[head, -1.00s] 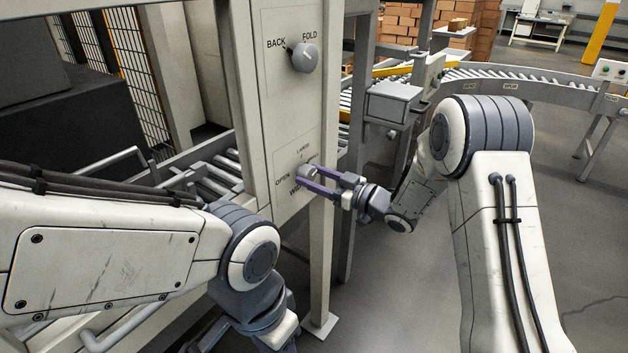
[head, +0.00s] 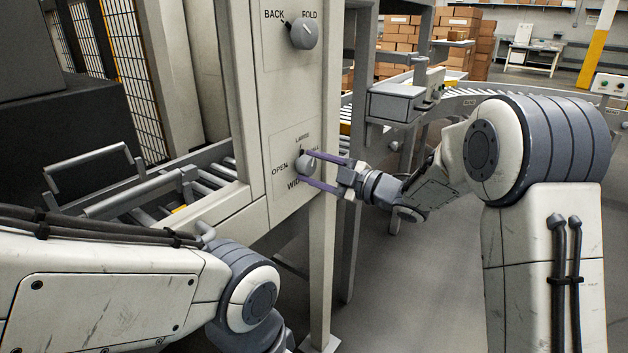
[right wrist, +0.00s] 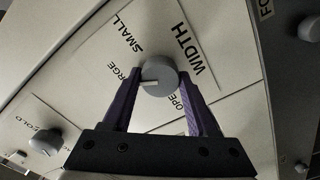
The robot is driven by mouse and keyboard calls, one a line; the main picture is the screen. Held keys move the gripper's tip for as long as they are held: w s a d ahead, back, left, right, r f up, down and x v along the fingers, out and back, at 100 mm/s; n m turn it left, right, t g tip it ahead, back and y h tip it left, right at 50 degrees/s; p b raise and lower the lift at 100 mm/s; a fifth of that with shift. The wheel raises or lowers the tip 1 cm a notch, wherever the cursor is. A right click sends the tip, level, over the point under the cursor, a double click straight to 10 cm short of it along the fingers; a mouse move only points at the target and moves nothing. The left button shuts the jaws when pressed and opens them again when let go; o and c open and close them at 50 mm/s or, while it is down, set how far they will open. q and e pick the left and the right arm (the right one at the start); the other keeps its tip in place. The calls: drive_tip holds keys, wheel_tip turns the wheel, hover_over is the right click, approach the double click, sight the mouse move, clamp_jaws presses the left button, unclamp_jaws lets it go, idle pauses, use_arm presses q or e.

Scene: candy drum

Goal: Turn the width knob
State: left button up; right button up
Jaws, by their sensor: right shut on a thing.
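The grey round width knob (head: 305,167) is on the lower part of the pale panel, among the labels LARGE, OPEN and WIDTH. My right gripper (head: 308,168) reaches it from the right, with one purple finger above the knob and one below. In the right wrist view, the knob (right wrist: 158,76) sits between the fingertips of the right gripper (right wrist: 159,78), which is shut on it. A pale mark on the knob's face points left in that view, near the partly hidden LARGE label. My left arm shows at lower left, but its gripper is out of frame.
A second grey knob (head: 303,33), labelled BACK and FOLD, is higher on the same panel (head: 285,100). A roller conveyor (head: 480,100) and a grey box (head: 396,101) stand behind my right arm. Stacked cartons (head: 408,40) are at the back. Open floor lies below the right arm.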

drive_tip(key=shift+s+f+n+b, duration=0.1)
drive_tip(key=shift+f+n+b, duration=0.05)
drive_tip(key=shift+n+b, duration=0.45)
drive_tip(key=o, duration=1.4)
drive_tip(key=v, duration=1)
drive_tip(key=shift+s+d, duration=0.15)
